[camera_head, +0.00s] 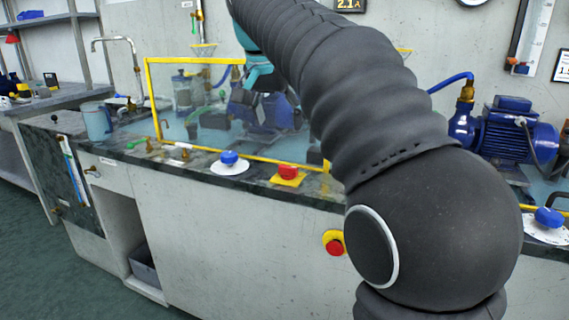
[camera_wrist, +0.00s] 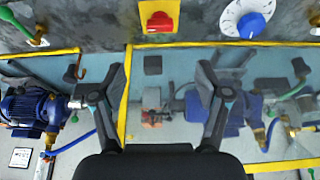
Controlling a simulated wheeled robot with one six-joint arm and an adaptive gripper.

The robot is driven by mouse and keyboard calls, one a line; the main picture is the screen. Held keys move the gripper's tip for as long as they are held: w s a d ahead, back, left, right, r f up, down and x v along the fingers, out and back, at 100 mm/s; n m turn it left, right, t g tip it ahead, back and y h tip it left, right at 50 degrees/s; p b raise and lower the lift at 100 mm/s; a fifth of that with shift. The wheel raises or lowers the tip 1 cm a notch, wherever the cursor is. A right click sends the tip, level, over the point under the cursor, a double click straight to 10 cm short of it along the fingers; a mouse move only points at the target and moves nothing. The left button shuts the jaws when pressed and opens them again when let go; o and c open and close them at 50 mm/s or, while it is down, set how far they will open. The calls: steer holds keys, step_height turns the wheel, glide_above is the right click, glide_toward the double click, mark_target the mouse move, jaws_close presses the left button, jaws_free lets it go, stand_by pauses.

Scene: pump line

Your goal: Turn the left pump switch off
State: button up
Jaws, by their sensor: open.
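A red switch on a yellow plate (camera_head: 288,173) sits on the counter's front edge. It also shows at the top of the wrist view (camera_wrist: 158,18), with a pale mark on it. A blue knob on a white dial (camera_head: 229,158) sits just left of it; in the wrist view that knob (camera_wrist: 250,24) is to the right. My gripper (camera_wrist: 161,78) is open and empty, its fingers apart below the red switch in the picture and touching neither control. In the head view my arm hides most of the gripper; a teal part shows near the yellow frame.
A yellow-framed clear panel (camera_head: 150,100) stands behind the controls, with a blue pump (camera_wrist: 30,108) also in the wrist view. Another blue pump (camera_head: 505,130) and blue knob (camera_head: 548,217) are at right. A red stop button (camera_head: 334,246) is on the counter front. A jug (camera_head: 97,120) stands left.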

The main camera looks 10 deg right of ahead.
mark_target(288, 166)
steer(key=b+x, duration=0.2)
steer(key=x, duration=1.1)
steer(key=shift+w+f, duration=0.1)
steer(key=shift+f, duration=0.1)
steer(key=shift+c, duration=0.2)
steer(key=c, duration=1.1)
